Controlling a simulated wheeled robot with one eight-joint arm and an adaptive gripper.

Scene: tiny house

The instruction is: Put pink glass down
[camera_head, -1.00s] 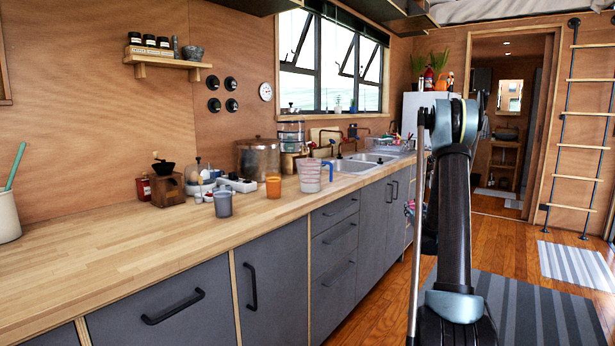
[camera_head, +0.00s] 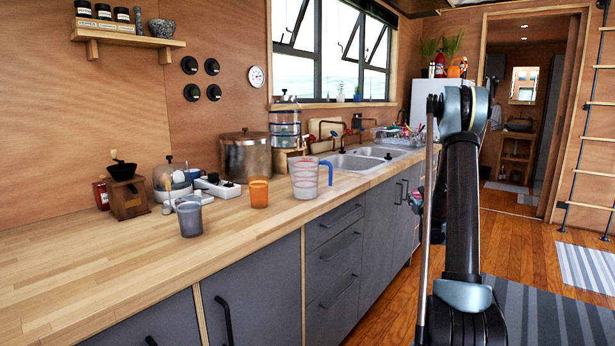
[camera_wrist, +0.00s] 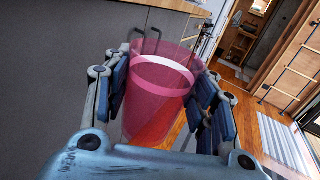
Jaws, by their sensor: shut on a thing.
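The pink glass (camera_wrist: 160,95) is a see-through tumbler in the wrist view, held between the two fingers of my gripper (camera_wrist: 165,100). The fingers press on its left and right sides, and I look down into its open rim. Grey cabinet fronts show behind it on the left and the wood floor below it.
A long wooden counter (camera_head: 130,275) runs along the left wall, its front left part bare. On it stand a grey-blue cup (camera_head: 189,217), an orange cup (camera_head: 259,191), a measuring jug (camera_head: 304,178), a coffee grinder (camera_head: 127,198) and a metal pot (camera_head: 245,157). A sink (camera_head: 350,161) lies beyond.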

